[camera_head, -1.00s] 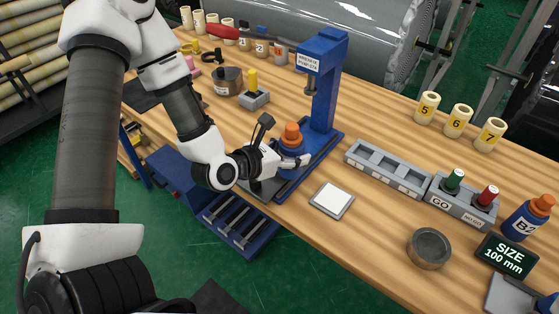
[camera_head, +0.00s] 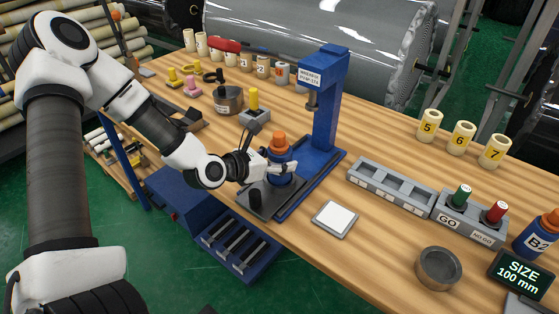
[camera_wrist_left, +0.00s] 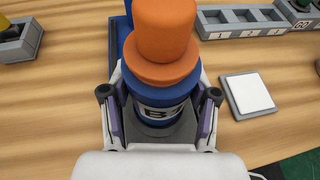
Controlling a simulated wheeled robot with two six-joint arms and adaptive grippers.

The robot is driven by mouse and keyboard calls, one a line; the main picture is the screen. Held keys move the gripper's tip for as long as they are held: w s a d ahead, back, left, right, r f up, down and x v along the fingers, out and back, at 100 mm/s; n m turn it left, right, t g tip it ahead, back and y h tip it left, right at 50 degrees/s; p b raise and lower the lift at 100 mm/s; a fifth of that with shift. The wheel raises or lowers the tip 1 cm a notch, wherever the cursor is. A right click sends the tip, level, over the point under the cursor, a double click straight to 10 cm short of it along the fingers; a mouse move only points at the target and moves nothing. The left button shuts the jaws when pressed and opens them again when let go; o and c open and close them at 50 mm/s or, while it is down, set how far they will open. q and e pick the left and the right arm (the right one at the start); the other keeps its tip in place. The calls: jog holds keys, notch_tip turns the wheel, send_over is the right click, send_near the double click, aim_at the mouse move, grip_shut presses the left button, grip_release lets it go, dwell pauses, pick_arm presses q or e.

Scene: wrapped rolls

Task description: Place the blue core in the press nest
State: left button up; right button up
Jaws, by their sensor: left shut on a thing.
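The blue core (camera_head: 281,178) stands upright with an orange stepped plug (camera_head: 279,143) on top. My left gripper (camera_head: 284,169) is shut on its sides, low down. In the left wrist view the core (camera_wrist_left: 161,96) shows a white label with a B, between the two fingers (camera_wrist_left: 160,114). The blue press (camera_head: 327,100) stands just behind the core, its ram over its base. A dark grey round seat (camera_wrist_left: 170,132) shows under the core. I cannot tell whether the core rests in it. My right gripper is not in view.
A white-topped pad (camera_head: 335,219) lies right of the press. A grey slotted tray (camera_head: 388,188), a GO/NO GO block (camera_head: 466,222), a round grey cup (camera_head: 438,268) and another blue core (camera_head: 530,240) are farther right. A yellow-pegged block (camera_head: 254,116) stands left of the press.

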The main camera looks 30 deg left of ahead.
pick_arm(q)
jog(key=shift+w+f, duration=0.15)
jog(key=shift+f, duration=0.5)
jog(key=shift+f+b, duration=0.15)
jog(key=shift+b, duration=0.15)
jog(key=o, duration=1.3)
